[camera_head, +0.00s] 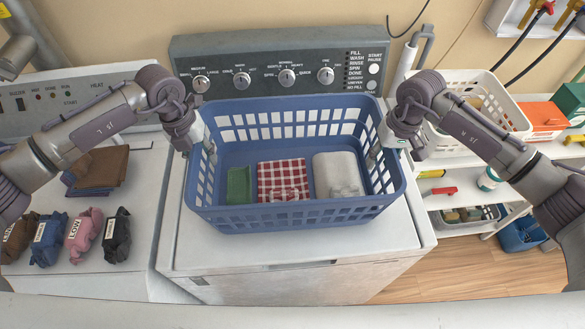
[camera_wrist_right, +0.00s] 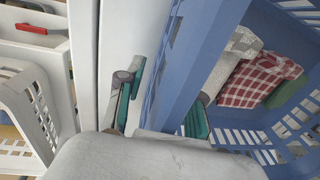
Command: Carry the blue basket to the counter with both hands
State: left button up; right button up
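The blue basket (camera_head: 290,215) sits upright on top of the white washing machine. It holds a green cloth (camera_head: 238,185), a red-checked cloth (camera_head: 283,180) and a pale folded cloth (camera_head: 338,175). My left gripper (camera_head: 204,146) is at the basket's left rim, with a finger inside; its outer side is hidden. My right gripper (camera_head: 396,150) is at the right rim. In the right wrist view its fingers (camera_wrist_right: 162,100) are apart and straddle the basket wall (camera_wrist_right: 165,75), one outside and one inside. A narrow gap shows between the outer finger and the wall.
The washing machine's control panel (camera_head: 280,75) rises close behind the basket. On the left, a second machine top holds folded brown cloth (camera_head: 98,170) and several small packs (camera_head: 83,230). At right stand a cream basket (camera_head: 480,95) and shelves. Wooden floor (camera_head: 450,270) is clear at lower right.

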aim_at(198, 147)
pick_arm(q)
grip_shut()
pick_arm(e)
jog(key=shift+w, duration=0.1)
grip_shut()
pick_arm(q)
jog(key=shift+w+r, duration=0.1)
jog(key=shift+r, duration=0.05)
pick_arm(e)
jog(key=shift+r, duration=0.15)
